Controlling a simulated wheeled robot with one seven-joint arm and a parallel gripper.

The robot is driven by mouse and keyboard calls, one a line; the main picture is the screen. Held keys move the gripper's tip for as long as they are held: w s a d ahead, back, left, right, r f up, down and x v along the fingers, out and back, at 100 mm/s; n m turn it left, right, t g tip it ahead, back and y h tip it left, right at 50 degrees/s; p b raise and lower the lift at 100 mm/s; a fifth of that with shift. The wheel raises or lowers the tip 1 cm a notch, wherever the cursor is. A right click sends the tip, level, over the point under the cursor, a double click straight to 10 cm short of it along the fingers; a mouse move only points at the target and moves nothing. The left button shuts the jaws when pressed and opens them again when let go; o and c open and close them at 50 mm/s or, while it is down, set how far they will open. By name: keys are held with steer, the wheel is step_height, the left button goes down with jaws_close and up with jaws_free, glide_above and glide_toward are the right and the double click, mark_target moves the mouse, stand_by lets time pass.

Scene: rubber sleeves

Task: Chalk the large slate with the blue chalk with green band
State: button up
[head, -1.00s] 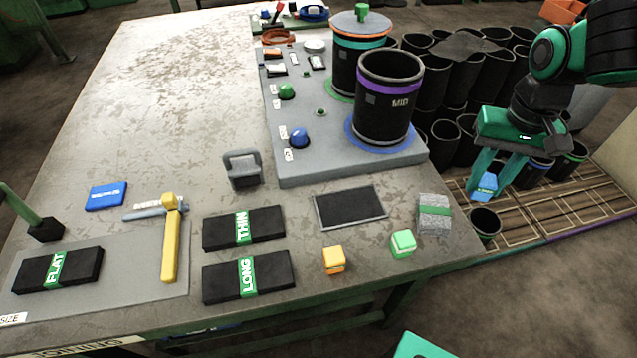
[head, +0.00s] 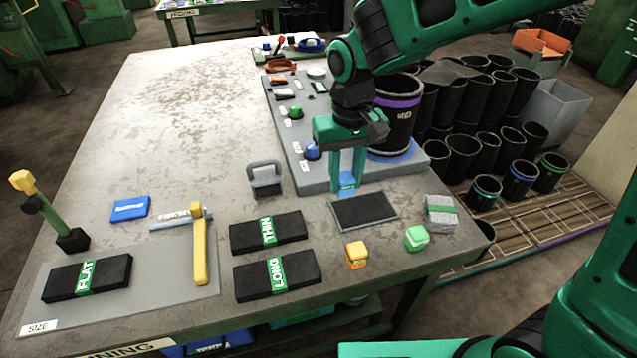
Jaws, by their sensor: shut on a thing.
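The large slate (head: 364,212) is a dark flat panel with a thin grey rim, lying near the table's front right. My gripper (head: 347,178) points down at the slate's far left edge, in front of the grey fixture board. It is shut on a small blue block, the blue chalk (head: 347,184). A green band on the chalk cannot be made out, and the fingers hide its sides. I cannot tell whether the chalk touches the slate or hovers just above it.
An orange-yellow cube (head: 357,256) and a green cube (head: 417,239) lie in front of the slate. A grey block with a green band (head: 440,212) is at its right. THIN (head: 290,228) and LONG (head: 303,268) black blocks lie left. A tall MID sleeve (head: 405,118) stands behind.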

steer(key=shift+s+a, duration=0.15)
steer(key=shift+a, duration=0.45)
